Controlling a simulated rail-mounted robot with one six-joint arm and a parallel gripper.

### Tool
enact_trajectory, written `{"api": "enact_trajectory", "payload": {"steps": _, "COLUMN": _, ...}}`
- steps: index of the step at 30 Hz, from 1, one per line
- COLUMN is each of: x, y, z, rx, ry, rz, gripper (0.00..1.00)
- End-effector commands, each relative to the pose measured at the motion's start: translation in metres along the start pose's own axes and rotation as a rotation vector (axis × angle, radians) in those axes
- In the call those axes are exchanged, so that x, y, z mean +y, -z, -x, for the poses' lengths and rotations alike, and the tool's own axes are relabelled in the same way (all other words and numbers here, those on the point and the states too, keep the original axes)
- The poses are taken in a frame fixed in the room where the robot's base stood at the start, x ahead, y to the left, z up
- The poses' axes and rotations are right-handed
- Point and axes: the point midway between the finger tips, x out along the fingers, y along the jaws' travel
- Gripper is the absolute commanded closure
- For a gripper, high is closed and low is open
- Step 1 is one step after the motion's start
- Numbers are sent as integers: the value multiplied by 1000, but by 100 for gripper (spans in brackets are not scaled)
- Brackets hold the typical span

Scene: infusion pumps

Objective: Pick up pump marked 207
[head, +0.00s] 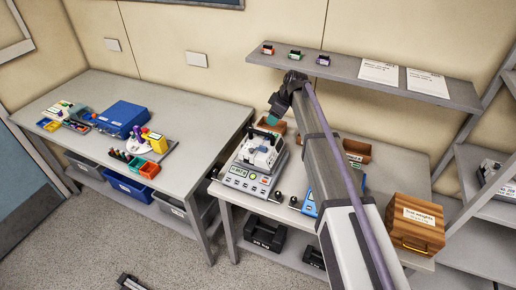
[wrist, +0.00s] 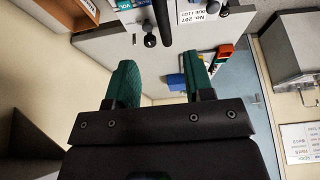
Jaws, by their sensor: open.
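A white label reading "No. 207" (wrist: 203,12) shows at the top edge of the wrist view, beyond my fingertips. The thing bearing it is mostly cut off there. In the head view, a white device with a dark handle (head: 262,150) sits on a grey unit with a lit display (head: 243,178) on the right-hand table. I cannot read a number on it there. My gripper (head: 273,117) is above and behind this device, apart from it. In the wrist view my gripper (wrist: 160,80) has two green fingers spread wide with nothing between them.
A shelf (head: 365,75) with small coloured items and papers overhangs the back. A wooden box (head: 415,222) stands at the table's right. A blue device (head: 310,204) is partly hidden by my arm. The left table (head: 85,100) holds a blue case (head: 122,118) and bins. Black cases (head: 265,233) lie below.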

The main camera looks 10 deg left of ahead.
Motion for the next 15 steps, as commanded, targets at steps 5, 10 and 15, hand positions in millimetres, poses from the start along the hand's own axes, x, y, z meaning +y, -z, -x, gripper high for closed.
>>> {"api": "enact_trajectory", "payload": {"steps": 5, "x": 0, "y": -4, "z": -38, "rx": -1, "ry": 0, "rz": -1, "gripper": 52}}
{"api": "enact_trajectory", "payload": {"steps": 10, "x": -1, "y": -2, "z": -59, "rx": -2, "ry": 0, "rz": -3, "gripper": 52}}
{"api": "enact_trajectory", "payload": {"steps": 15, "x": -2, "y": -2, "z": -65, "rx": -2, "ry": 0, "rz": -3, "gripper": 52}}
